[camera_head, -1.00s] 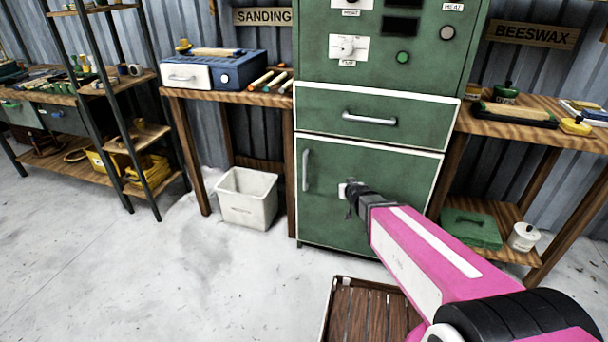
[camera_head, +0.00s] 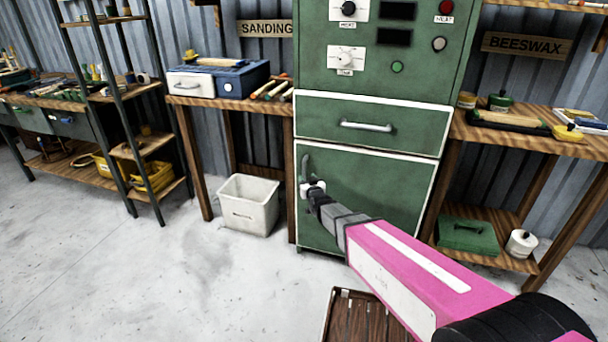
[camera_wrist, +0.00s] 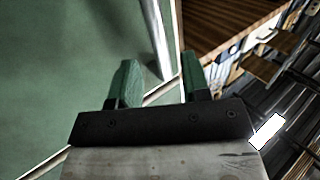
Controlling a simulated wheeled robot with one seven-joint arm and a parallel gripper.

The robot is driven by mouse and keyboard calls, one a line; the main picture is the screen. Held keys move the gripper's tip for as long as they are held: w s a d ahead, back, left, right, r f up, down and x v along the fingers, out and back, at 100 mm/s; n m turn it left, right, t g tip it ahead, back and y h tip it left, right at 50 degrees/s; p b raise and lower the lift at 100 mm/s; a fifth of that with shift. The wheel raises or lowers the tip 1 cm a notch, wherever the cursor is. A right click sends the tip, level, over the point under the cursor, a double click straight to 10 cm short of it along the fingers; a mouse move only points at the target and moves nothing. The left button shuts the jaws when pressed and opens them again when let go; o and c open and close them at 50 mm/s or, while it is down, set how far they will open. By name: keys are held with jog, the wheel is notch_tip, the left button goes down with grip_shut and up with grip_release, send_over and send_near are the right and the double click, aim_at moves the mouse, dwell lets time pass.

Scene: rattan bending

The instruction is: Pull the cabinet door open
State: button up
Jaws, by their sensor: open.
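The green cabinet door (camera_head: 385,190) with white edging is closed, below a drawer. Its upright metal handle (camera_head: 306,161) is on the door's left side. My gripper (camera_head: 312,188) is in front of the handle's lower part and hides it. In the wrist view, the two green fingertips of my gripper (camera_wrist: 158,65) are apart, and the handle (camera_wrist: 155,35) runs down towards the gap between them. I cannot tell whether the fingers are around the handle or just short of it.
A drawer (camera_head: 372,124) with its own handle sits above the door. A white bin (camera_head: 248,205) stands on the floor to the left. A wooden slatted crate (camera_head: 362,318) lies in front of the cabinet. The floor at left is clear.

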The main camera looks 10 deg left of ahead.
aim_at(305, 174)
jog(key=x, duration=0.5)
jog(key=shift+w+a, duration=0.1)
jog(key=shift+w, duration=0.05)
grip_shut()
